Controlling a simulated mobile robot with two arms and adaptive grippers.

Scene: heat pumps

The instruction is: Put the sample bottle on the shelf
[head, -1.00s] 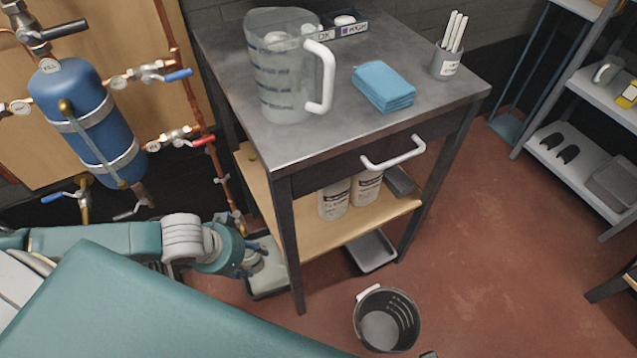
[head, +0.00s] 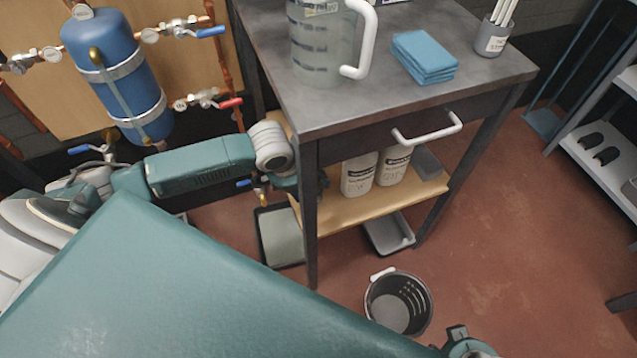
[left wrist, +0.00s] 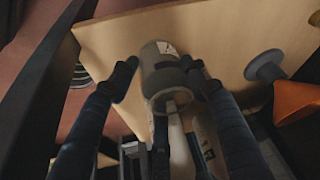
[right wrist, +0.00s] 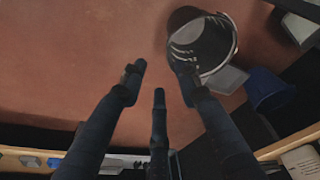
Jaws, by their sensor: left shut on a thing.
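In the left wrist view, my left gripper (left wrist: 165,78) is shut on a small greyish bottle (left wrist: 160,62) with a pale label, which I take to be the sample bottle. The wooden lower shelf (left wrist: 225,40) of the trolley spreads behind it; I cannot tell whether they touch. In the head view this shelf (head: 345,213) shows under the metal top. My left arm reaches to the trolley's front left leg, where the gripper and bottle are mostly hidden. My right gripper (right wrist: 160,80) is open and empty above the red floor.
White labelled bottles (head: 358,176) stand on the lower shelf. A jug (head: 318,50) and blue cloths (head: 425,55) are on the trolley top. A dark basket (head: 398,303) and grey trays (head: 388,235) are on the floor. An orange object (left wrist: 297,102) is near the left gripper.

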